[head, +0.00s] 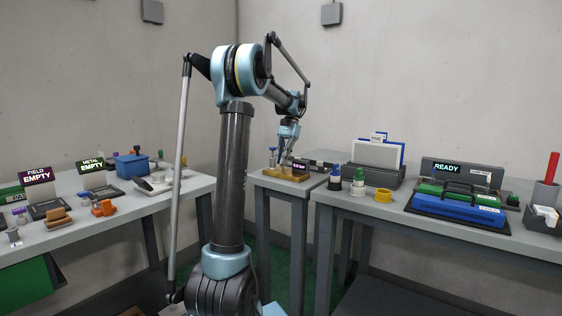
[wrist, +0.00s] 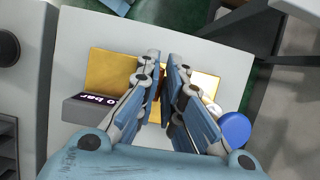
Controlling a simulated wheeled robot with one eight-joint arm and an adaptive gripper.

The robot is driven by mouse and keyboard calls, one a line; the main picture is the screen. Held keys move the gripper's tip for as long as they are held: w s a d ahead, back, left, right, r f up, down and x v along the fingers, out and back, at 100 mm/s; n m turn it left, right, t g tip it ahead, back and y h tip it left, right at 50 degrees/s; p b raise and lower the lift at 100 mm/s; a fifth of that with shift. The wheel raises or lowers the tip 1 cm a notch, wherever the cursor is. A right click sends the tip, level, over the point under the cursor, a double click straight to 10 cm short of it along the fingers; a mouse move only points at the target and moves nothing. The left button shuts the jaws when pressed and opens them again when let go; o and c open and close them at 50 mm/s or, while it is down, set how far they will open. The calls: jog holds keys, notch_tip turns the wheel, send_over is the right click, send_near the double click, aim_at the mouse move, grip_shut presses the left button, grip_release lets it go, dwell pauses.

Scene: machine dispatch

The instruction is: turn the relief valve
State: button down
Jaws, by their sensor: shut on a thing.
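A brass-coloured valve block (head: 287,176) sits on the small middle table, and it also shows in the wrist view (wrist: 108,66). A small dark display (head: 299,165) on it shows a bar reading; it reads "0 bar" where visible in the wrist view (wrist: 92,103).
The left table (head: 130,212) carries a blue box (head: 132,166) and small trays. A dark box (head: 319,167) stands close behind the valve block.

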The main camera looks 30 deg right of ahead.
jog(key=c, duration=1.7)
grip_release()
jog(key=shift+w+f, duration=0.1)
jog(key=shift+w, duration=0.1)
jog(key=shift+s, duration=0.1)
jog(key=v, duration=1.2)
